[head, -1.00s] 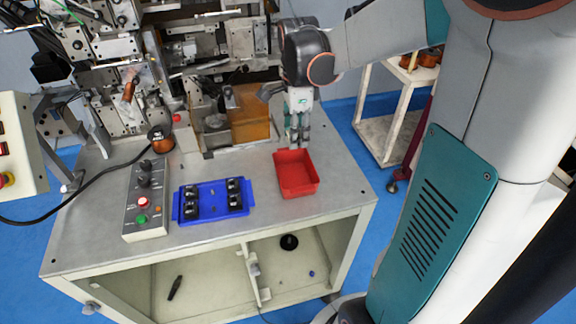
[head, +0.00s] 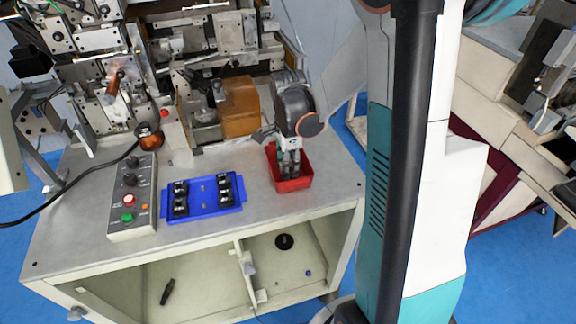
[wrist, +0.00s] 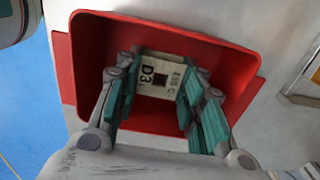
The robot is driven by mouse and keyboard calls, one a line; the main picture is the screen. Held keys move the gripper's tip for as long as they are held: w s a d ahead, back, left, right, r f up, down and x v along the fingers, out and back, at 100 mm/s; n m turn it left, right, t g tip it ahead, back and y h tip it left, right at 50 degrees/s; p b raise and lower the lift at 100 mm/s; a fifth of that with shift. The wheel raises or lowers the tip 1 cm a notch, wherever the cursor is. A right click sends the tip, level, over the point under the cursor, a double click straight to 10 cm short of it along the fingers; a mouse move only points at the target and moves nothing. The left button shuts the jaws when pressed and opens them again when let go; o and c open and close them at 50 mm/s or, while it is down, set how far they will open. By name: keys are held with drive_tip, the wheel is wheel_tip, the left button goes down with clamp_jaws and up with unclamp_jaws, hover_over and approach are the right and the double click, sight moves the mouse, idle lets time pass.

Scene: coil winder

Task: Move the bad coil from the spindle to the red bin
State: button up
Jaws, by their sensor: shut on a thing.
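The red bin (head: 292,184) stands near the right edge of the table; in the wrist view its rim (wrist: 75,60) surrounds my fingers. My gripper (head: 289,172) points down inside the bin. In the wrist view my gripper (wrist: 160,100) is shut on a pale coil (wrist: 160,66) with a square hole and the marking "D3". The coil is between the teal fingertips, inside the bin's outline. I cannot tell whether it touches the bin floor. In the head view the coil is hidden by the fingers and bin. The spindle cannot be made out clearly.
A blue tray (head: 203,213) with several black coils lies left of the bin. A control box (head: 132,196) with buttons stands farther left. The winding machine (head: 170,60) and an amber block (head: 240,107) fill the back. Bare tabletop lies in front of the bin.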

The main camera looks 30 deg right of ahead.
drive_tip(key=shift+f, duration=0.2)
drive_tip(key=o, duration=0.8)
drive_tip(key=shift+r, duration=0.1)
drive_tip(key=shift+c, duration=0.2)
drive_tip(key=shift+r, duration=0.1)
wheel_tip(320, 180, up, 12)
drive_tip(key=p, duration=0.3)
